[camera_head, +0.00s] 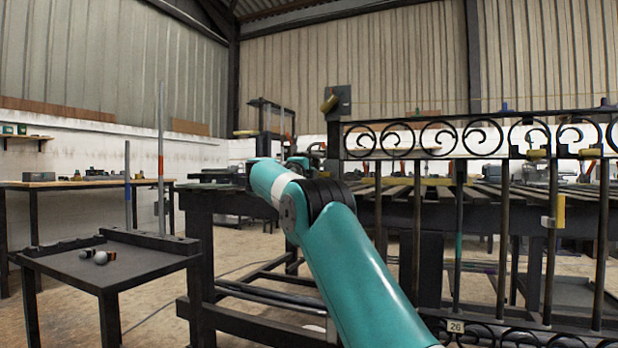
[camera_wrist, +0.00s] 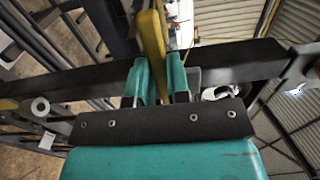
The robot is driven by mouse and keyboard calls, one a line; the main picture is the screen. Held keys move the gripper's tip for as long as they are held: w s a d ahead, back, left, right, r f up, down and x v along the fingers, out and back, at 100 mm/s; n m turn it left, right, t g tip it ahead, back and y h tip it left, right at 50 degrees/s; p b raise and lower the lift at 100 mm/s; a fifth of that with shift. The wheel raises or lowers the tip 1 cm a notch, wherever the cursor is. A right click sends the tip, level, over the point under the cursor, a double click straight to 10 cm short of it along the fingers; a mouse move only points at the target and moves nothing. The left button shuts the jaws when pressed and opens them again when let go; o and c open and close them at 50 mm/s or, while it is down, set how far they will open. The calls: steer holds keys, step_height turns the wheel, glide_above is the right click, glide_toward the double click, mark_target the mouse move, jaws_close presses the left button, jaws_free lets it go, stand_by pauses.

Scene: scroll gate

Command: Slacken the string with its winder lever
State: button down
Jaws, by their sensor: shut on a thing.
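In the wrist view, my gripper (camera_wrist: 158,68) has its two teal fingers closed around a long yellow lever (camera_wrist: 151,38), which extends away from the jaws. In the head view, a yellow piece (camera_head: 328,103) sits at the left side of a dark plate (camera_head: 341,99) on top of the gate's left post; it looks like the winder lever. A thin yellowish string (camera_head: 440,99) runs from near that plate to the right above the gate's scrolls. My gripper is mostly hidden behind my teal arm there. I cannot tell how tight the string is.
A black scroll gate (camera_head: 450,138) with vertical bars fills the right. A dark slatted bench (camera_head: 475,195) stands behind it. A low dark table (camera_head: 130,262) with small round items (camera_head: 98,256) and upright rods stands at left. Open floor shows between the tables.

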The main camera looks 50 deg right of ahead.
steer(key=c, duration=1.1)
jaws_free()
steer(key=v, duration=1.7)
steer(key=shift+a+r+b, duration=0.1)
steer(key=shift+a+b, duration=0.1)
steer(key=shift+b, duration=0.15)
